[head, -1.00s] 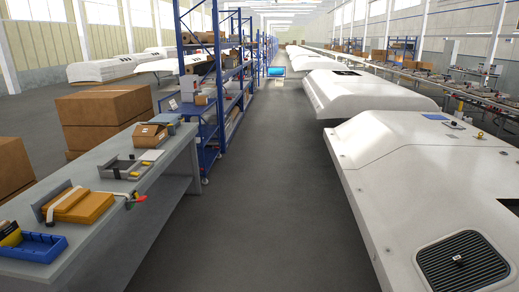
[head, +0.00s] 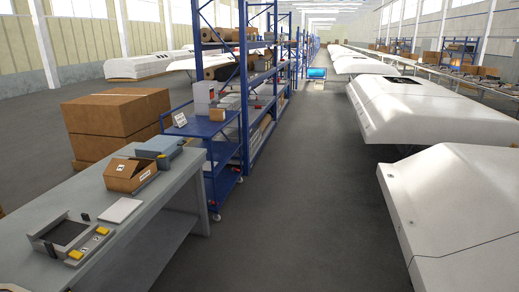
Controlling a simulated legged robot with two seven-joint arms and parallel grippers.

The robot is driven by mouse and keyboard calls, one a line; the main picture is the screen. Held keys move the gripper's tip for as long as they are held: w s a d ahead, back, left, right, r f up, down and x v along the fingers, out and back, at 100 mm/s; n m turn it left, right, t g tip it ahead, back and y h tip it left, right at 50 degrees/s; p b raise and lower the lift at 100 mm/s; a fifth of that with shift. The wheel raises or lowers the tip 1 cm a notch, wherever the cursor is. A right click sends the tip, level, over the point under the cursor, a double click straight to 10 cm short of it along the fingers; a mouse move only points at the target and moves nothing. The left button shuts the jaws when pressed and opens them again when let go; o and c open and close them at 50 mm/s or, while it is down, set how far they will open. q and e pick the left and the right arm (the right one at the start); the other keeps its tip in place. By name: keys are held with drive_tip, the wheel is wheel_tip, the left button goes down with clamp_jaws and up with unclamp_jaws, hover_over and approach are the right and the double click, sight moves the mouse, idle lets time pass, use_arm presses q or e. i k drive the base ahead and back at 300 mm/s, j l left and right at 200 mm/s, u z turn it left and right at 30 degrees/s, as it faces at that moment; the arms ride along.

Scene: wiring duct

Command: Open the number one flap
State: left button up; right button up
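No flap marked with a number one can be made out. An open brown cardboard box (head: 130,174) with a small white label stands on the grey workbench (head: 160,215) at left; its label is too small to read. A white vehicle-like shell (head: 465,195) is at the right, cut off by the picture edge. Neither of my grippers is in the head view.
A grey tray (head: 65,235) and yellow blocks (head: 76,254) lie on the bench. A blue cart (head: 212,135) and blue shelving (head: 245,80) stand beyond it. Large cartons (head: 115,125) are behind the bench. The grey aisle floor (head: 300,220) is clear.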

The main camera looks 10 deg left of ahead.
sight(117, 168)
drive_tip(key=i+j+u, duration=0.1)
drive_tip(key=i+u, duration=0.2)
drive_tip(key=i, duration=0.2)
drive_tip(key=i+u, duration=0.3)
drive_tip(key=i, duration=0.15)
drive_tip(key=i+l+u, duration=0.3)
drive_tip(key=i, duration=0.15)
drive_tip(key=i+l+u, duration=0.25)
drive_tip(key=i, duration=0.25)
drive_tip(key=i+l+u, duration=0.3)
drive_tip(key=i, duration=0.15)
drive_tip(key=i+l+u, duration=0.9)
drive_tip(key=z, duration=0.1)
drive_tip(key=i+j, duration=0.05)
